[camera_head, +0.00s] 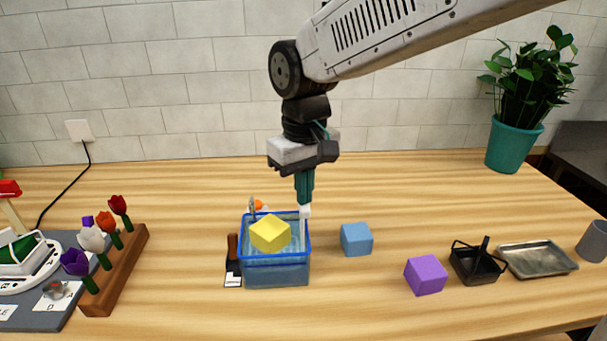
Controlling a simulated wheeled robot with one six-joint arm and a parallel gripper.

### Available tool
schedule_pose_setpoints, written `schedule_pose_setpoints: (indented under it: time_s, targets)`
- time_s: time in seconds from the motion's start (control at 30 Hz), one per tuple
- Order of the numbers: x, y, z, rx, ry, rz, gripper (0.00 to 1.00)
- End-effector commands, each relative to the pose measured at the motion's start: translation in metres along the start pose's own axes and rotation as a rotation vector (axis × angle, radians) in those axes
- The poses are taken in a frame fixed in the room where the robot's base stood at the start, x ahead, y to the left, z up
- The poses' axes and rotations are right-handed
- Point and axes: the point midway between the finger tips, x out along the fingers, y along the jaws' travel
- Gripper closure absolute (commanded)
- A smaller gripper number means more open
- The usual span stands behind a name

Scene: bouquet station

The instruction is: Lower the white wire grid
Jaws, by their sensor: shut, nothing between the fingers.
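I cannot make out a white wire grid in this view. A clear tank (277,273) with a blue rim stands on the table and looks filled with bluish water. A yellow cube (269,234) sits in its top, partly above the rim. My gripper (305,204) points straight down at the tank's back right corner, and its fingers are shut. A small white piece (305,212) shows right at the fingertips by the rim; I cannot tell whether it touches them or what it belongs to.
A wooden block with several tulips (117,270) stands left. A dark brown-handled tool (233,262) is beside the tank.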

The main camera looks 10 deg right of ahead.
Motion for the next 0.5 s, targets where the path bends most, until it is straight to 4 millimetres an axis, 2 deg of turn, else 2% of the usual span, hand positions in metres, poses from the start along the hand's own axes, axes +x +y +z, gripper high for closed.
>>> schedule_pose_setpoints:
  time_s: [0.5]
  targets:
    - [0.017, 0.000, 0.000, 0.000, -0.001, 0.000, 1.00]
